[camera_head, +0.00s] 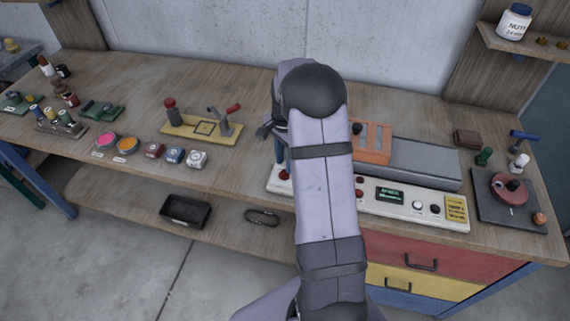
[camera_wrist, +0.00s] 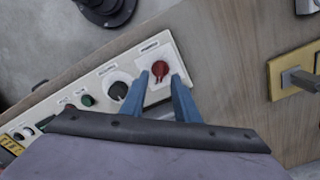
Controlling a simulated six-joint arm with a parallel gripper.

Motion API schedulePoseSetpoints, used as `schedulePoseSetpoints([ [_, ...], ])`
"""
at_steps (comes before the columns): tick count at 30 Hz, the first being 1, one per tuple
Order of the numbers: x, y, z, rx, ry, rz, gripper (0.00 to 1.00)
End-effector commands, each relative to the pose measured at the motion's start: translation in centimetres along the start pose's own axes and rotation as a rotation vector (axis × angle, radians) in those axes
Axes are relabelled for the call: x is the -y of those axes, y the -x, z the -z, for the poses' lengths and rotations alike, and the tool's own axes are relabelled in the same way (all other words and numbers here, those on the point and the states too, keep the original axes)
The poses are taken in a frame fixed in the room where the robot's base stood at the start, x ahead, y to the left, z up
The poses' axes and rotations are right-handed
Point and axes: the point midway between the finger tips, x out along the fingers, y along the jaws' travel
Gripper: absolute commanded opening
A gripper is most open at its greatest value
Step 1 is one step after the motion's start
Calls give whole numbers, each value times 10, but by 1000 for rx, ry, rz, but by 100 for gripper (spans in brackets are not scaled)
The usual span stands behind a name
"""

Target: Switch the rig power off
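The white control panel (camera_head: 376,204) lies along the front of the bench; my arm hides part of it in the head view. It also shows in the wrist view (camera_wrist: 103,78). At its end sits a red rotary knob (camera_wrist: 161,71), which shows in the head view as a small red spot (camera_head: 284,175). My gripper (camera_wrist: 160,78) is open, with its two blue fingers apart and pointing at the red knob. The knob appears between the fingertips in the wrist view. I cannot tell whether the fingers touch it. No thing is held.
A black knob (camera_wrist: 117,91) and a green button (camera_wrist: 88,101) sit beside the red knob on the panel. A yellow fixture plate (camera_head: 190,129) with a red-handled clamp stands to the left. A grey box unit (camera_head: 425,160) with an orange part (camera_head: 371,142) is behind the panel.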

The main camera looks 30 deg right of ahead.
Motion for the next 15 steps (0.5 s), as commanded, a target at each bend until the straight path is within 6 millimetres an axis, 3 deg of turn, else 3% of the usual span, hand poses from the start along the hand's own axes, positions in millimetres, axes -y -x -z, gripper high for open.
schedulePoseSetpoints([
  [6,-1,-22,0,2,1,-2,28],
  [15,0,-31,0,0,1,0,28],
])
